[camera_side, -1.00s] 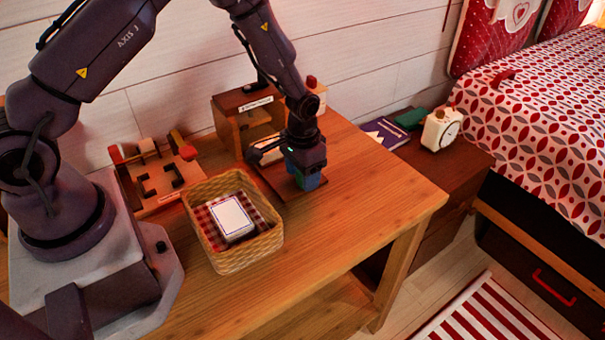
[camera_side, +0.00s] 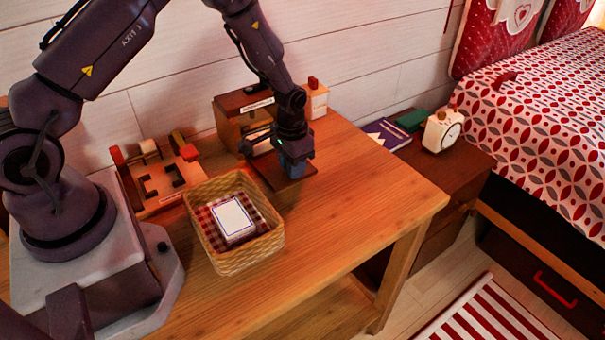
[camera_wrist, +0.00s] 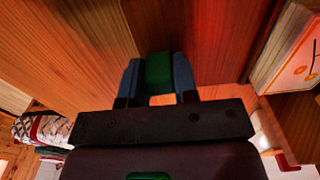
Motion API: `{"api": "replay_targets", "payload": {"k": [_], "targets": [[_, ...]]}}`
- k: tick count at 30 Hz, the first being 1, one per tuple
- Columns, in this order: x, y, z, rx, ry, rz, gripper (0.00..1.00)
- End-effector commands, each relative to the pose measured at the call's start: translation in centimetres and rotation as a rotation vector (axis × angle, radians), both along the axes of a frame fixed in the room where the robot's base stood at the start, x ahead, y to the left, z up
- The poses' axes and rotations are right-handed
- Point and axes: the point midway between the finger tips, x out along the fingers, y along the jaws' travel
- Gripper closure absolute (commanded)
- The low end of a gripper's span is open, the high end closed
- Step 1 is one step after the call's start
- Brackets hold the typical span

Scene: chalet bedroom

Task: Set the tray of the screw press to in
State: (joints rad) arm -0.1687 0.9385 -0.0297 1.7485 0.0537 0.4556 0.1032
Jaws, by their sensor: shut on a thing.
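The screw press appears to be the wooden housing (camera_side: 230,112) with a labelled dark top, at the back of the table in the side view; its label is too small to read. A flat dark brown tray (camera_side: 303,178) sticks out of its front towards the table's middle. My gripper (camera_side: 293,173) is over the tray, pointing down. In the wrist view, the blue fingertips of my gripper (camera_wrist: 159,75) are shut on a green block (camera_wrist: 159,70), which looks like the tray's handle. My gripper and wrist hide much of the housing's front and the tray.
A wicker basket (camera_side: 247,258) with a checked cloth and a white box stands in front. A wooden device (camera_side: 170,198) with red parts is at left. A cream box (camera_side: 316,101) with a red top stands right of the housing. The table's right side is clear.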

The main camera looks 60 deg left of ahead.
Motion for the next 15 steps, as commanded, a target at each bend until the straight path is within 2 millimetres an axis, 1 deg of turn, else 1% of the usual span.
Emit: {"api": "replay_targets", "payload": {"k": [1, 3, 6, 9, 15], "targets": [[0.0, 1.7, 0.0, 0.001, 0.000, 0.010, 1.00], [0.0, 3.3, 0.0, 0.001, -0.001, 0.009, 1.00], [0.0, 5.0, 0.0, 0.001, 0.000, 0.006, 1.00], [0.0, 5.9, 0.0, 0.001, 0.000, 0.003, 1.00], [0.0, 6.2, 0.1, 0.004, -0.001, 0.001, 1.00]]}}
